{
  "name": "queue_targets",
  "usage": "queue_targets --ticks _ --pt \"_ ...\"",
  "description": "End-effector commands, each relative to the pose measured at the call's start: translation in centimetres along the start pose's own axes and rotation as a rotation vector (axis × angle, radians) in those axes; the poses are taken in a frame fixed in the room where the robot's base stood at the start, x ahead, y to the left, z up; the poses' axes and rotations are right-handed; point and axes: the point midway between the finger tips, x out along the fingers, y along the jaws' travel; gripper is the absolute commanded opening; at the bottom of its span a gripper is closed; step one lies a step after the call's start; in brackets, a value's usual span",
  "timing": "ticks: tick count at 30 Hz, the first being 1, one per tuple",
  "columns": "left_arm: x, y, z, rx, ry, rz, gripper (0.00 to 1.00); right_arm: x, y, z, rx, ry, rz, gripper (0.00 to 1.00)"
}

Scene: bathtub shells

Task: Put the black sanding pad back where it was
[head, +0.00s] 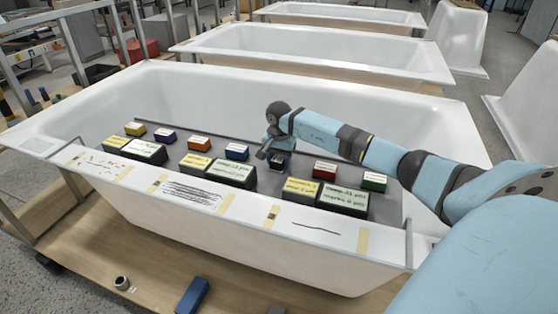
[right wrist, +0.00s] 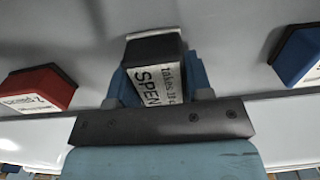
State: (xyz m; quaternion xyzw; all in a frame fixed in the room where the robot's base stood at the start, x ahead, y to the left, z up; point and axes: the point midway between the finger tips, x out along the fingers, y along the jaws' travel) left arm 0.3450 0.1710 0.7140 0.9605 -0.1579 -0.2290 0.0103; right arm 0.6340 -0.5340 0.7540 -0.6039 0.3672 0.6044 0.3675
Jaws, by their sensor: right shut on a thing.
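The black sanding pad (head: 277,163) is between the fingers of my right gripper (head: 276,158), over the grey board in the nearest tub. In the right wrist view the pad (right wrist: 153,48) has a dark top and a white label reading "takes" and "SPEN", partly cut off by my gripper (right wrist: 158,85). The gripper is shut on it. I cannot tell whether the pad touches the board. It is between the blue pad (head: 237,151) and the red pad (head: 324,170). My left gripper is not in view.
The grey board (head: 390,205) also bears yellow, purple, orange (head: 199,144) and green (head: 374,181) pads at the back. Labelled blocks (head: 231,172) stand in pairs in front. Marked white strips lie along the tub's near rim (head: 190,195). Other tubs (head: 310,52) stand behind.

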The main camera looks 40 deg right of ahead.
Motion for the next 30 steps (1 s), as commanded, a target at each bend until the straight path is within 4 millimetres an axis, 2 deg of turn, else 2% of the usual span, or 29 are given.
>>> queue_targets --ticks 6,7,9,10,17,21,26,30 --pt "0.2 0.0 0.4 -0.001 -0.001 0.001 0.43 0.4 0.0 0.0 0.0 0.0 0.0 0.21" --pt "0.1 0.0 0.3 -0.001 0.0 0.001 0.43 0.3 0.0 0.0 0.0 0.0 -0.001 0.51" --pt "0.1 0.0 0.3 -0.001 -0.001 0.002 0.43 0.2 0.0 0.0 0.0 0.0 0.0 0.67" --pt "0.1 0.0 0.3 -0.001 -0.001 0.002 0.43 0.2 0.0 0.0 0.0 0.0 0.0 0.72" --pt "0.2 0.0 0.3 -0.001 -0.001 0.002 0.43 0.2 0.0 0.0 0.0 0.0 0.0 0.72" --pt "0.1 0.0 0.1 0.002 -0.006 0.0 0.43 -0.6 0.0 0.0 0.0 0.001 0.0 0.72" --pt "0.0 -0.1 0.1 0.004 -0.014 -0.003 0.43 -3.3 0.0 -0.1 0.0 0.003 -0.002 0.72" --pt "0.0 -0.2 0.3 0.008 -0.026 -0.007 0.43 -6.5 -0.1 -0.1 0.0 0.003 -0.003 0.72"
